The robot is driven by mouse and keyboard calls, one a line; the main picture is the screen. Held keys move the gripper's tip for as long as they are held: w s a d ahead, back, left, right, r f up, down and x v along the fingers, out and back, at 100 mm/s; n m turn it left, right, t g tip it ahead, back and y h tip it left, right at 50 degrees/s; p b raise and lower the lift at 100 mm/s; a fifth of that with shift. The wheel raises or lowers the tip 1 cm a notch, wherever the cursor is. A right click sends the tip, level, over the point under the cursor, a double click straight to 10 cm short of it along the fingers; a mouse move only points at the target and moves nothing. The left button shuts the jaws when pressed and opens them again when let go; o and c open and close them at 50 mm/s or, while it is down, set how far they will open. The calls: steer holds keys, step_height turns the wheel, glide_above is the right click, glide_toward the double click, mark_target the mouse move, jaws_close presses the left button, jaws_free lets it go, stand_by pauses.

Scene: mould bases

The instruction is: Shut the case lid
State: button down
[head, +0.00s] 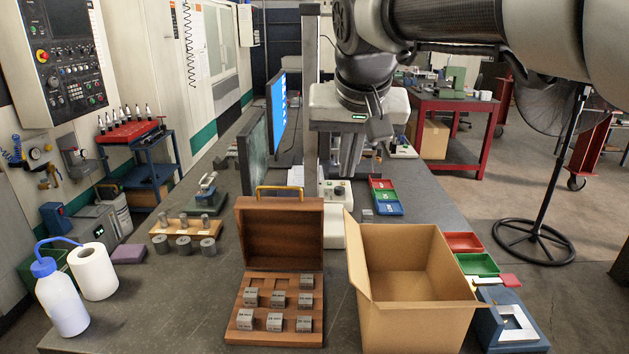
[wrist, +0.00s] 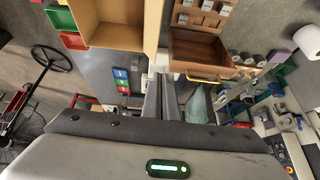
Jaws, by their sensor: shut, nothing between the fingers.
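The wooden case stands open at the front middle of the bench, its lid (head: 282,233) raised upright at the back and a yellow handle (head: 279,190) on the lid's top edge. The case base (head: 246,339) holds several grey metal blocks (head: 305,323) and some empty recesses. My gripper (head: 345,172) hangs in the air, behind and right of the lid, apart from it, fingers shut and empty. In the wrist view, the lid (wrist: 196,47) and handle (wrist: 205,79) are right of my fingertips (wrist: 160,80); the base is partly cut off at the top.
An open cardboard box (head: 415,299) stands just right of the case. A wooden stand with metal cylinders (head: 184,245) is on the left, and a tall column (head: 311,95) rises behind the lid. Small coloured trays (head: 384,195) lie behind the box.

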steer(key=w+a+r+t+b, duration=0.1)
steer(key=w+a, duration=0.8)
steer(key=a, duration=0.5)
steer(key=b, duration=0.2)
glide_above(280, 200)
step_height(280, 200, down, 9)
steer(key=shift+r, duration=0.15)
steer(key=shift+s, duration=0.2)
steer(key=shift+f, duration=0.25)
